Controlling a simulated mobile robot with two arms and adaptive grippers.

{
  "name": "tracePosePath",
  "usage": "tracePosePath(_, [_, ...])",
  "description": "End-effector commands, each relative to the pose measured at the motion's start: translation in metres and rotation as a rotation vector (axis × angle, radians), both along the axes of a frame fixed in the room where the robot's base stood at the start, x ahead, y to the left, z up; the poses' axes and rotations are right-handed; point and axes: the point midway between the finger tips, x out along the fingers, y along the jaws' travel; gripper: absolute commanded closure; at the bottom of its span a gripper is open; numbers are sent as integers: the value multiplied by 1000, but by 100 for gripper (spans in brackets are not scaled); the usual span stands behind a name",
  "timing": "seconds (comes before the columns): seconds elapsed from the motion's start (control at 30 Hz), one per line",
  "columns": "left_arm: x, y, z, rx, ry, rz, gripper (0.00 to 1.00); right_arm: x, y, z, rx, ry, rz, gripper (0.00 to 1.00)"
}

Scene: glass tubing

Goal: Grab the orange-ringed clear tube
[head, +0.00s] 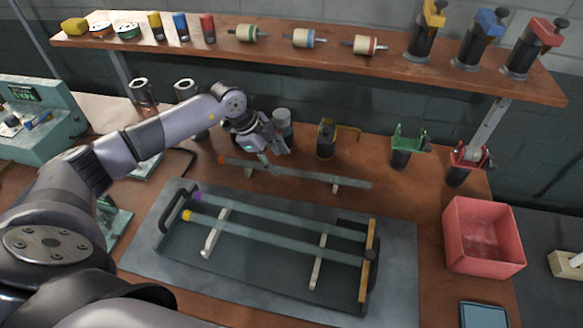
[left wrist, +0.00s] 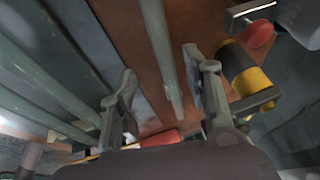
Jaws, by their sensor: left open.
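The orange-ringed clear tube (head: 310,175) lies near the back of the bench, its orange end (head: 222,159) at the left, raised on small supports. My left gripper (head: 269,160) is open over the left half of this tube. In the left wrist view a clear tube (left wrist: 160,45) runs between the two spread fingers (left wrist: 160,70), touching neither visibly. The orange ring does not show clearly there. I cannot tell how far the fingertips are above the tube. My right gripper is not in view.
Two other clear tubes, one purple-ringed (head: 280,216) and one yellow-ringed (head: 270,240), lie on a dark rack on the grey mat (head: 400,240). Bottles and clamp holders stand behind the tube. A red bin (head: 483,236) stands at the right. A shelf (head: 300,55) spans the back.

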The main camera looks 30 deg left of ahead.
Motion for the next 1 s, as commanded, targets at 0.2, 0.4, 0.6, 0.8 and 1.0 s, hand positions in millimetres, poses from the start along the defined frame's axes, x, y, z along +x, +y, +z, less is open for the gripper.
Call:
tracePosePath(0.2, [6, -5, -12, -2, 3, 2, 55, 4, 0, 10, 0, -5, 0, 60])
tracePosePath(0.4, [18, -14, -39, -2, 2, 0, 55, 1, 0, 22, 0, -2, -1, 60])
tracePosePath(0.6, [21, -17, -51, 0, -1, 1, 55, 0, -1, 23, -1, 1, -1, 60])
tracePosePath(0.8, [21, -17, -51, 0, -1, 0, 58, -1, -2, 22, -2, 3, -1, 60])
tracePosePath(1.0, [21, -17, -51, 0, -1, 0, 71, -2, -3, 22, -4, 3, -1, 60])
